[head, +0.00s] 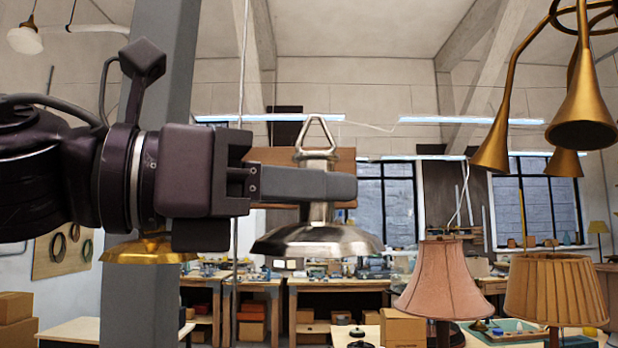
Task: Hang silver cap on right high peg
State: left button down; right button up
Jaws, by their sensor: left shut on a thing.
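The silver cap (316,240) is a shiny flared metal bell with a narrow neck and a triangular loop on top. It hangs upright in mid-air near the middle of the head view. My left gripper (325,187) comes in from the left and is shut around its neck, with the loop above the fingers and the flared rim below. The near finger hides part of the neck. I cannot make out the right high peg; a brown board (270,155) shows partly behind the cap. My right gripper is not in view.
A gold cap (150,250) shows below my left arm, in front of a grey post (152,310). Brass lamp horns (583,105) hang at upper right. A pink lampshade (441,283) and a pleated tan lampshade (555,290) stand at lower right. Workbenches (338,284) line the back.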

pick_arm(q)
jog(key=w+p, duration=0.2)
jog(key=w, duration=0.7)
jog(key=shift+f+p, duration=0.15)
jog(key=shift+p, duration=0.2)
dwell(0.7)
jog(key=shift+a, duration=0.25)
dwell(0.6)
jog(key=shift+f+b, duration=0.2)
jog(key=shift+b, duration=0.2)
jog(key=shift+f+b, duration=0.5)
jog(key=c, duration=1.1)
grip_release()
